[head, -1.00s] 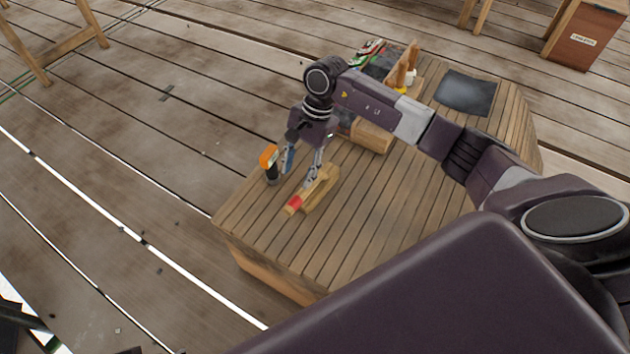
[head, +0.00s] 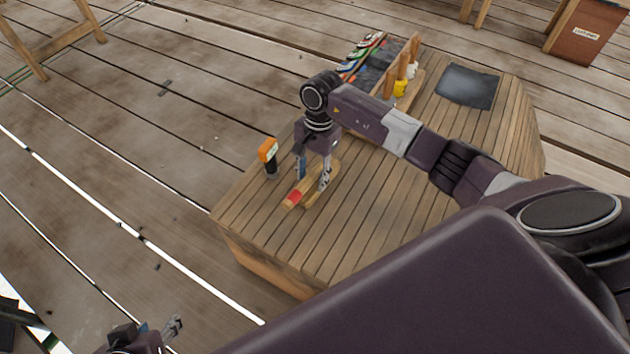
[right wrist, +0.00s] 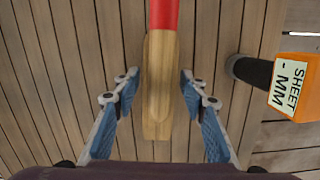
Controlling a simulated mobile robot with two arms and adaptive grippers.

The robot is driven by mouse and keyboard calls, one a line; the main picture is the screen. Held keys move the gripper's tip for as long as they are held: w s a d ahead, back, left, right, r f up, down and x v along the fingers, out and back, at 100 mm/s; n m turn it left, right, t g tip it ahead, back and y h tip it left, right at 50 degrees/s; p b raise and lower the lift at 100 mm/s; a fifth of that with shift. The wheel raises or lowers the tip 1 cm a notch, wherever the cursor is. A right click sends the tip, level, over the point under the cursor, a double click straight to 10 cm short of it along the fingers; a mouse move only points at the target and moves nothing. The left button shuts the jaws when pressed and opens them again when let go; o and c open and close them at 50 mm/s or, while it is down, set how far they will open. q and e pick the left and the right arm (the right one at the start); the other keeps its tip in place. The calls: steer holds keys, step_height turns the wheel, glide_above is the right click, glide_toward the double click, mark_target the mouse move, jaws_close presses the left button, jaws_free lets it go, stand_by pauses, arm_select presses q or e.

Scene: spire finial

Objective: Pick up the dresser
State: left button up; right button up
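The dresser, a wooden tool with a red band on its handle (head: 293,196), lies on the wooden bench near its left end. In the right wrist view its pale wooden body (right wrist: 158,90) runs up the middle, with the red part at the top. My right gripper (head: 313,181) points down over it. Its fingers stand open on both sides of the wooden body, with a gap on each side in the right wrist view. My left gripper (head: 165,333) shows only partly at the bottom left of the head view, far from the dresser.
A wooden rack (head: 402,65) with several items and a dark sheet (head: 467,88) are farther back. The front bench top is clear.

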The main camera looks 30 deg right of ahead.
steer(key=shift+c, duration=0.3)
jaws_close()
steer(key=shift+r, duration=0.2)
